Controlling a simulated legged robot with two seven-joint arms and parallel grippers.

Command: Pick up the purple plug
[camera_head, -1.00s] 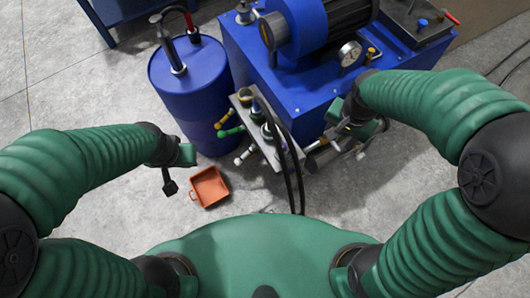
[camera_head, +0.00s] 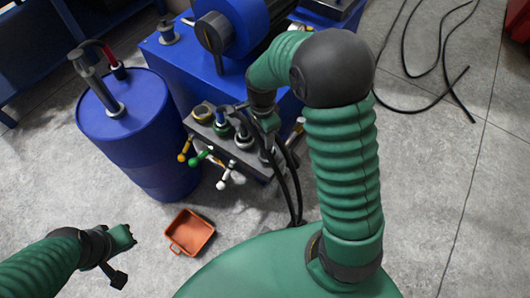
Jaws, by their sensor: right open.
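I cannot make out a purple plug in this view. A grey valve block (camera_head: 205,132) with several round fittings on top stands at the front of the blue machine. My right gripper (camera_head: 266,128) is open, pointing down over the right end of the block; its fingertips are small and partly lost against dark hoses and fittings. Whether it touches anything there cannot be told. My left gripper (camera_head: 121,258) hangs at the lower left, away from the block, and its jaws do not show clearly.
Yellow, green and white handles (camera_head: 203,157) stick out from the block's front. Black hoses (camera_head: 291,185) hang from its right end. A blue drum (camera_head: 139,130) stands at left. An orange tray (camera_head: 190,232) lies on the floor. Loose cables (camera_head: 442,75) lie on open floor at right.

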